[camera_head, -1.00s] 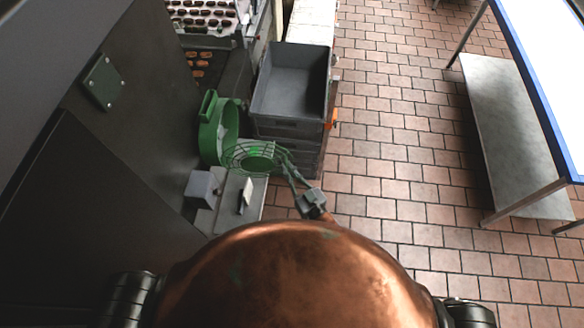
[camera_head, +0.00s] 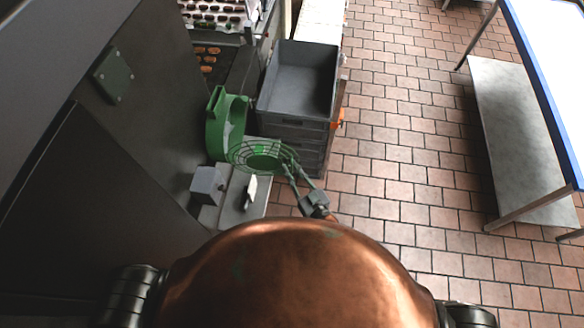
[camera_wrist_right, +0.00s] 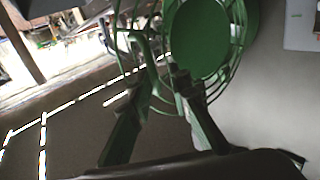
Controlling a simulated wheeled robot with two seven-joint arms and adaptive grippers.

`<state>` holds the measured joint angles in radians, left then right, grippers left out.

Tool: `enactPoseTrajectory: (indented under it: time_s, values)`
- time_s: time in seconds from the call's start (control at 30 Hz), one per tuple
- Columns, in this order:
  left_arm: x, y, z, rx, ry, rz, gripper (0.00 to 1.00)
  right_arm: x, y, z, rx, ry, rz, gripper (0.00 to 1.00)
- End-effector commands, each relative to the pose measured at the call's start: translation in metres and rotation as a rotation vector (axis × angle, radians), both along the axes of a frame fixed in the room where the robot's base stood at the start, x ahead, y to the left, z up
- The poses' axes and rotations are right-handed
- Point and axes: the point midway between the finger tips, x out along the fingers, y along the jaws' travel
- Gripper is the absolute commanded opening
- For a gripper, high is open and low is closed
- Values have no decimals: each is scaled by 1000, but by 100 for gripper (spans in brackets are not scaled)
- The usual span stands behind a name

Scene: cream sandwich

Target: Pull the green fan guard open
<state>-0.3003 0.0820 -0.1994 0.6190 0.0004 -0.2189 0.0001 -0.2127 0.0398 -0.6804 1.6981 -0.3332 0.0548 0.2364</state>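The green fan guard (camera_head: 262,155), a round wire cage with a solid green centre, stands swung out from the green fan housing (camera_head: 216,125), to the right of it in the head view. My right gripper (camera_head: 291,166) is at the guard's right rim. In the right wrist view the guard (camera_wrist_right: 205,42) fills the upper middle. The right gripper's two fingers (camera_wrist_right: 160,82) stand apart there, with green wires at and between their tips. I cannot tell exactly which wire they touch. My left gripper is not in view.
A stack of grey crates (camera_head: 300,80) stands just behind the guard. A small grey box (camera_head: 207,185) lies near the fan housing. A dark wall panel (camera_head: 112,75) is on the left. A steel table (camera_head: 520,140) stands at the right, with open tiled floor between.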

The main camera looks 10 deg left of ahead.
Motion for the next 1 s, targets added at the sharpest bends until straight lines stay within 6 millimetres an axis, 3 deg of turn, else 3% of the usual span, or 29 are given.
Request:
enactPoseTrajectory:
  time_s: [0.03, 0.5, 0.7, 1.0]
  values:
    - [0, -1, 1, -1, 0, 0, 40, -5, -1, 11, 11, -20, 5, 14]
    - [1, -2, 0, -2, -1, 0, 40, -76, -60, 2, 2, -2, -2, 14]
    - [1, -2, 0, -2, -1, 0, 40, -88, -68, 2, 2, -1, -1, 14]
    - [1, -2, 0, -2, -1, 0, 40, -89, -69, 1, 2, 1, -2, 14]
